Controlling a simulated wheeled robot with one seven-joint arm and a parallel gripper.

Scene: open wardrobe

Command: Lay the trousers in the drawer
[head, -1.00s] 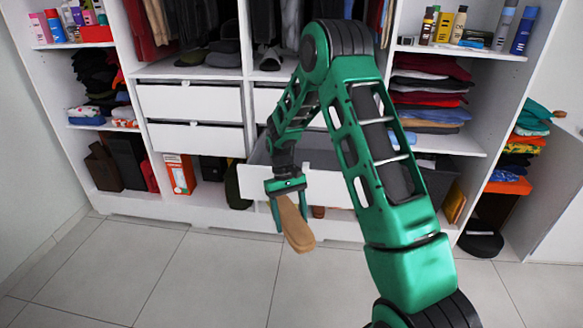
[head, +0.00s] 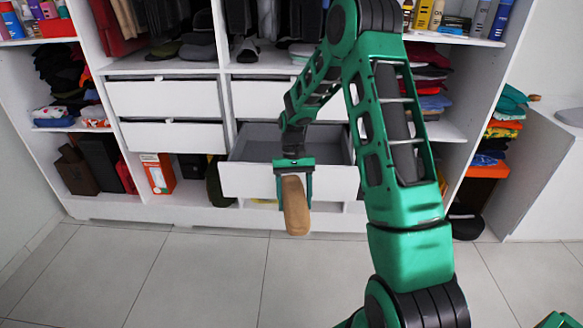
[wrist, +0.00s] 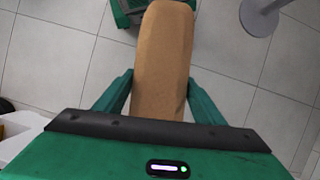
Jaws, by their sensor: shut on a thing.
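My gripper (head: 295,184) is shut on the tan trousers (head: 296,210), a folded, elongated bundle that hangs down between the fingers. The trousers also show in the wrist view (wrist: 163,60), between the two green fingers and stretching away from the palm. The open drawer (head: 250,180) is the lower one in the middle section, pulled out, with a white front and a grey inside. My gripper and the trousers are in front of the drawer front in the head view and cover part of it. The part of the drawer interior that shows looks empty.
Closed white drawers (head: 165,98) are to the left, and another closed drawer (head: 262,99) is above the open one. An orange box (head: 158,172) stands in the lower left compartment. Folded clothes (head: 430,85) lie on the right shelf. The tiled floor (head: 200,275) in front is clear.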

